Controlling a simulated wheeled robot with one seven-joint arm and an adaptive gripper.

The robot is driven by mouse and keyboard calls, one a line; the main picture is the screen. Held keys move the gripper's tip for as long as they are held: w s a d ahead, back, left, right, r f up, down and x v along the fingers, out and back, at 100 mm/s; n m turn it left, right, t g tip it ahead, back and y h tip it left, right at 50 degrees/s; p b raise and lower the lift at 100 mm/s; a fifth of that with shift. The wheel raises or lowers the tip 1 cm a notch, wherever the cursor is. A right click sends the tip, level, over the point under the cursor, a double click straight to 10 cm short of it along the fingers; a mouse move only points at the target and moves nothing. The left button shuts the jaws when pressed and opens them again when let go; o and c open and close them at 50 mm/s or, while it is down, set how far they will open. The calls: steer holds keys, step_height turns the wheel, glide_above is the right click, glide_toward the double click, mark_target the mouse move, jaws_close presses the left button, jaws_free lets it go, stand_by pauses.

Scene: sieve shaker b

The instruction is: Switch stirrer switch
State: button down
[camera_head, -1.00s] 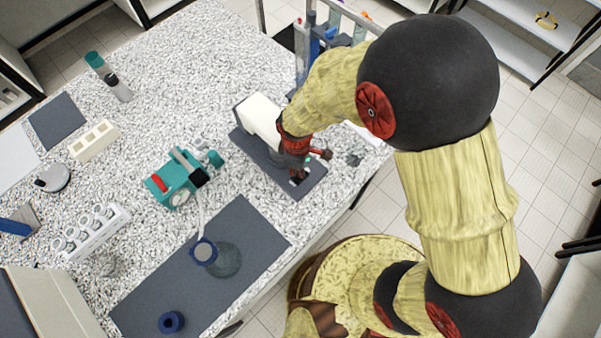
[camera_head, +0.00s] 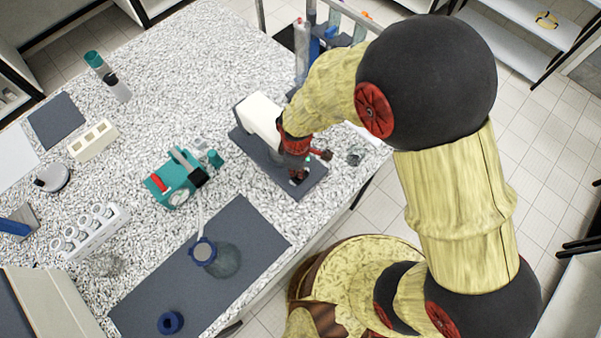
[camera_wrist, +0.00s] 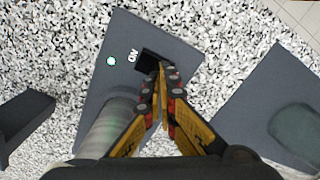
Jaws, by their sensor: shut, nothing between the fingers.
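The stirrer, with a white upper body (camera_head: 262,116) and a flat grey base (camera_head: 313,186), stands near the right edge of the speckled bench. In the wrist view its base (camera_wrist: 178,27) shows an "ON" mark, a small round green-and-white light and a dark rectangular switch (camera_wrist: 148,58). My gripper (camera_head: 298,179) is low over the front end of the base. In the wrist view my gripper (camera_wrist: 163,73) is shut and empty, its fingertips at the switch's edge and overlapping it. Whether they touch it, I cannot tell. The fingers hide part of the switch.
A dark mat (camera_head: 150,290) with a blue-rimmed jar (camera_head: 203,252) lies in front. A teal device (camera_head: 174,184) stands left of the stirrer. A rack with bottles (camera_head: 330,30) is behind. A small glass vessel (camera_head: 355,157) is right of the base.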

steer(key=shift+f+b, duration=0.65)
steer(key=shift+f, duration=0.4)
stand_by(0.4)
steer(key=shift+r+p, duration=2.5)
steer(key=shift+r, duration=1.05)
